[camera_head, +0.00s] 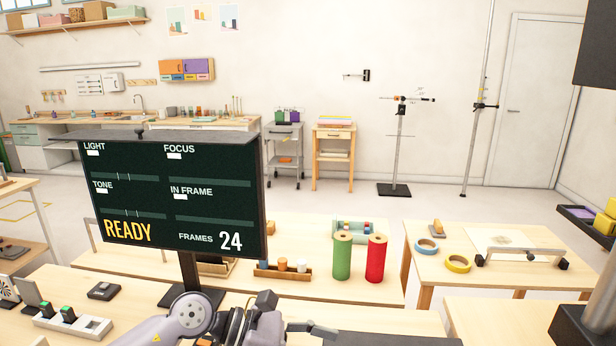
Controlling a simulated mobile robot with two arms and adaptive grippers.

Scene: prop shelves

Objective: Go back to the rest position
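One arm of mine comes in from the lower left, and I take it to be the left arm. Its dark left gripper (318,330) points right at the bottom edge, in front of the near table. Only part of a finger shows clearly, so I cannot tell whether it is open or shut. I see nothing held in it. My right gripper is not in view. A dark monitor (172,190) stands behind the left arm and reads READY and FRAMES 24.
A green spool (342,258) and a red spool (376,260) stand upright on the middle table. Blue tape (427,246) and yellow tape (458,263) lie on the right table. A switch box (70,322) is at lower left. Open floor lies beyond the tables.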

